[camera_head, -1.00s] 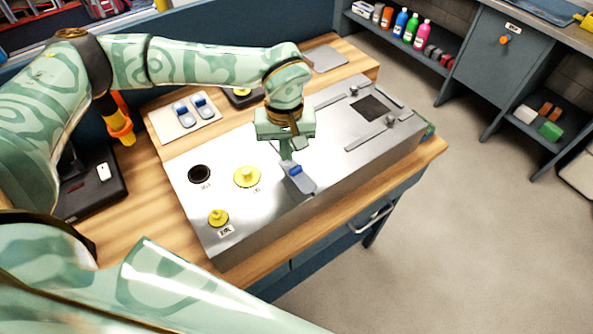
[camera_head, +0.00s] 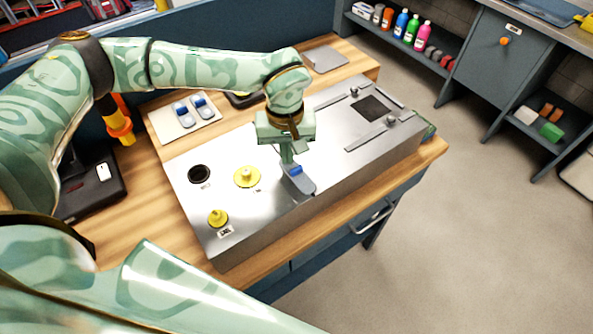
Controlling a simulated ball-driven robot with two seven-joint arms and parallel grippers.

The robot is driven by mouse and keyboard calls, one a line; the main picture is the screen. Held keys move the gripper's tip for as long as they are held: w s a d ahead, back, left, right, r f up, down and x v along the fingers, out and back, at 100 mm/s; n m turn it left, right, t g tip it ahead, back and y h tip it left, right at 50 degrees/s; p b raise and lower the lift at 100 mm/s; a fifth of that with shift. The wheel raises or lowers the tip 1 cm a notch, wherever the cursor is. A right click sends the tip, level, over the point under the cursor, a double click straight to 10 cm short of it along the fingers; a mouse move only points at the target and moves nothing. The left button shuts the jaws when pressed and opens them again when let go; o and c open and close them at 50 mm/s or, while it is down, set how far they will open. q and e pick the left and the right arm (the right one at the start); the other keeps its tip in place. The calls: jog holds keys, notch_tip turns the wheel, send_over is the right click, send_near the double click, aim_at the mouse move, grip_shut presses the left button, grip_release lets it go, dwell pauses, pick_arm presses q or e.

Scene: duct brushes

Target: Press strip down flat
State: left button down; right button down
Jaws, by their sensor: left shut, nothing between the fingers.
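A small grey strip with a blue block (camera_head: 297,171) on it lies at the front edge of the top of the metal duct box (camera_head: 325,172). My left gripper (camera_head: 288,160) is above the box with its fingers pointing down and shut, holding nothing. Its fingertips are at the strip's back end, close to the blue block. I cannot tell whether they touch the strip. The strip's back end is partly hidden by the fingers. My right gripper is out of view.
Two yellow knobbed plugs (camera_head: 246,177) and a dark round hole (camera_head: 199,174) are on the box's left part. A pale tray (camera_head: 163,127) with two similar blue-and-grey pieces lies behind it. A grey plate (camera_head: 328,60) lies at the back of the wooden bench (camera_head: 155,187).

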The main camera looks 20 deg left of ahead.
pick_arm(q)
jog(key=shift+r+p, duration=2.1)
jog(key=shift+r, duration=0.35)
jog(key=shift+f, duration=0.1)
